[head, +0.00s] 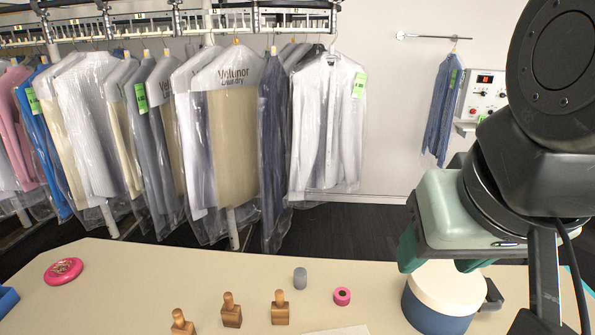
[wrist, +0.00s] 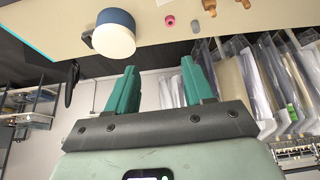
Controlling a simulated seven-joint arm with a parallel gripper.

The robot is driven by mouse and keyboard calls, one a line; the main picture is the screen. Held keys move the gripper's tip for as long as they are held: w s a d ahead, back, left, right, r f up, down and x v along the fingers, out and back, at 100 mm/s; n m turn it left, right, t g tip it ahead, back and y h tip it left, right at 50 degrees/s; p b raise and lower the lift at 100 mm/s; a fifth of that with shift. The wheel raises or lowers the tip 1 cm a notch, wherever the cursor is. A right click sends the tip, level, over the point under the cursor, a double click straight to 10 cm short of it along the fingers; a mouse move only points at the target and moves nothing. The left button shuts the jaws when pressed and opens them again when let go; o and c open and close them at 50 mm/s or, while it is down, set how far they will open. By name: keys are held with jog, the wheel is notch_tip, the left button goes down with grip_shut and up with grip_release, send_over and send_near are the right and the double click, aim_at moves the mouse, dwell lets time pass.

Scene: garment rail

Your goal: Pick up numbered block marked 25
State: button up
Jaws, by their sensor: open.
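Several wooden blocks with knob handles stand at the table's front: a left one (head: 182,325), a middle one (head: 231,314) and a right one (head: 280,311). No number can be read on any of them, so I cannot tell which is marked 25. Two wooden pieces also show at the top of the wrist view, one of them here (wrist: 209,7). My gripper (head: 438,260) is above the table's right side, over the blue and white round container (head: 440,302), well right of the blocks. In the wrist view my gripper (wrist: 163,85) is open and nothing is between its fingers.
A grey cylinder (head: 300,278) and a pink ring (head: 342,296) stand right of the blocks. A pink disc (head: 63,271) lies at the left, near a blue object (head: 7,299). Bagged garments (head: 235,120) hang behind the table (head: 140,275). The table's middle left is clear.

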dwell(0.4)
jog(key=m+g+y, duration=0.2)
jog(key=m+y, duration=1.6)
jog(key=m, duration=0.3)
send_over(181, 315)
jog(key=s+d, duration=0.1)
jog(key=d, duration=0.4)
notch_tip(181, 315, down, 29)
jog(key=f, duration=0.2)
jog(key=a+f, duration=0.1)
jog(key=f, duration=0.2)
jog(key=a+f, duration=0.1)
jog(key=f, duration=0.1)
jog(key=shift+w+a+f, duration=0.1)
jog(key=shift+w+f, duration=0.1)
jog(key=shift+f, duration=0.2)
jog(key=shift+w+a, duration=0.2)
jog(key=shift+a, duration=0.75)
jog(key=shift+w+a, duration=0.2)
jog(key=shift+a, duration=0.75)
jog(key=shift+w+a, duration=0.2)
jog(key=shift+a, duration=0.75)
